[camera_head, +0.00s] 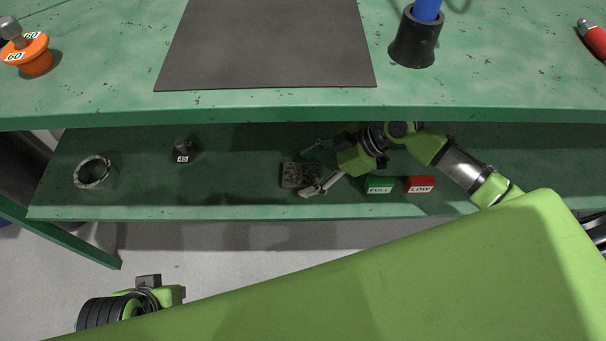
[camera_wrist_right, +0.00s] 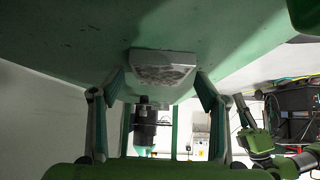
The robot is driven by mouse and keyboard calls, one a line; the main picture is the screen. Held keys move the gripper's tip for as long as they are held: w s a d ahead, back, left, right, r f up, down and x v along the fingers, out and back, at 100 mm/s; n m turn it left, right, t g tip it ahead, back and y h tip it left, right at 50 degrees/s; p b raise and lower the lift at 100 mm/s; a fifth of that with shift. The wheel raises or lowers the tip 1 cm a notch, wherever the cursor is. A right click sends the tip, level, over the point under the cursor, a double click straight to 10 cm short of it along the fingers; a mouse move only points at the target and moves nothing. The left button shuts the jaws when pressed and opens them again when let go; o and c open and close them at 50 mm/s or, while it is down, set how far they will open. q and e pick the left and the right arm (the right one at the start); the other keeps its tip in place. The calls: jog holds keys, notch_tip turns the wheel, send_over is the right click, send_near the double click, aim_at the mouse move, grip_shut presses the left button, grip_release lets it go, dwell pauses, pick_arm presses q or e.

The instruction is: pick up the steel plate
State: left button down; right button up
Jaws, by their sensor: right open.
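The steel plate (camera_head: 301,176) is a small grey, speckled block lying on the green lower shelf. In the right wrist view the plate (camera_wrist_right: 163,68) shows between and beyond the two fingertips. My right gripper (camera_head: 315,168) is open at the plate's right side, one finger toward its far edge and one toward its near edge. The fingers (camera_wrist_right: 159,88) stand apart with nothing held, and I cannot tell whether they touch the plate. Part of my left arm's end (camera_head: 150,292) shows at the lower left; its fingers cannot be made out.
Green FULL (camera_head: 379,185) and red LOW (camera_head: 420,184) blocks sit just right of the gripper. A metal ring (camera_head: 92,172) and a dark piece marked 45 (camera_head: 183,151) stand further left on the shelf (camera_head: 235,200). The upper tabletop (camera_head: 120,100) overhangs the shelf.

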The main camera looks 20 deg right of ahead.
jog(key=c, duration=1.6)
jog(key=shift+r, duration=0.1)
jog(key=shift+c, duration=0.6)
jog(key=shift+r, duration=0.1)
